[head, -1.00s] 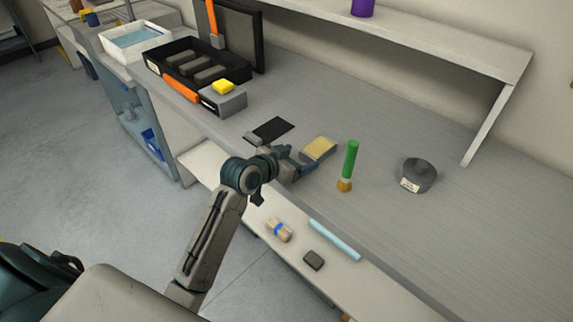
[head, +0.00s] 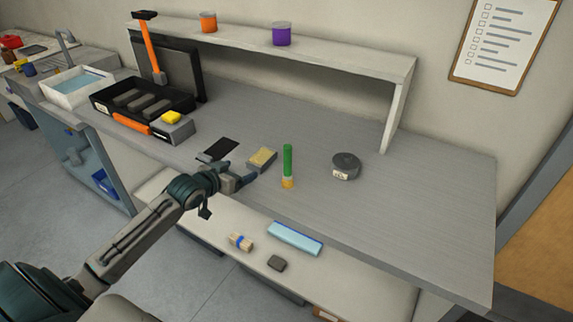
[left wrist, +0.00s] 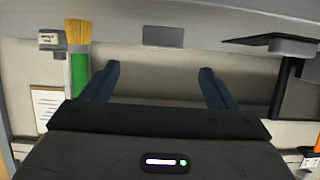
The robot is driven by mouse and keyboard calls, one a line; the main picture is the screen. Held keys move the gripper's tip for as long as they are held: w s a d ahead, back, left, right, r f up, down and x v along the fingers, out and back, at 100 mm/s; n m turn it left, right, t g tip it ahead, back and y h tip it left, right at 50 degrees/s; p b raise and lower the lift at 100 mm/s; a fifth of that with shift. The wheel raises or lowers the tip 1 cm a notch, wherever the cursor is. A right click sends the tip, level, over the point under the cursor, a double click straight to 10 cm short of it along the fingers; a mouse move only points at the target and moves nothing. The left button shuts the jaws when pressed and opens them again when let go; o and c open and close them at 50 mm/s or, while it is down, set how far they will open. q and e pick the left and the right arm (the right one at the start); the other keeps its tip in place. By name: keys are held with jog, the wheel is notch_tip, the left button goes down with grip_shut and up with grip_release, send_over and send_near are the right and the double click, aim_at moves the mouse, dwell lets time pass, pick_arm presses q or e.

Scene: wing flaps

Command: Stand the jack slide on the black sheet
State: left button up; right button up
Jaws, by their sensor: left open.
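A black sheet (head: 219,149) lies flat on the grey bench. A grey block with a tan top (head: 262,158) lies right of it, apart from the sheet; it may be the jack slide, but I cannot be sure. In the left wrist view, which is upside down, a plain grey block face (left wrist: 163,36) shows beyond the fingers, and the sheet's dark edge (left wrist: 246,41) is to its right. My left gripper (head: 247,176) is open and empty at the bench's front edge, just short of the tan-topped block. My right gripper is not in view.
A green-handled brush (head: 287,163) stands just right of the tan-topped block. A round grey tin (head: 346,168) is farther right. A black tray (head: 118,112) and a grey box (head: 174,131) with a yellow block are at left. The bench's right end is clear.

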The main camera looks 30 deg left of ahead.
aim_at(256, 162)
pick_arm(q)
jog(key=x, duration=0.5)
jog(key=shift+w+a+f, duration=0.15)
jog(key=shift+w+a, duration=0.1)
jog(key=shift+a, duration=0.05)
jog(key=shift+w+f, duration=0.15)
jog(key=shift+w, duration=0.15)
jog(key=shift+w+d+f+p, duration=0.1)
jog(key=shift+w+d+p, duration=0.1)
jog(key=shift+w+p, duration=0.5)
jog(key=x, duration=0.3)
jog(key=shift+w+f+p, duration=0.15)
jog(key=shift+f+p, duration=0.05)
jog(key=shift+p, duration=0.2)
jog(key=shift+w+f, duration=0.1)
jog(key=shift+w, duration=0.15)
jog(key=c, duration=1.5)
jog(key=shift+c, duration=1.2)
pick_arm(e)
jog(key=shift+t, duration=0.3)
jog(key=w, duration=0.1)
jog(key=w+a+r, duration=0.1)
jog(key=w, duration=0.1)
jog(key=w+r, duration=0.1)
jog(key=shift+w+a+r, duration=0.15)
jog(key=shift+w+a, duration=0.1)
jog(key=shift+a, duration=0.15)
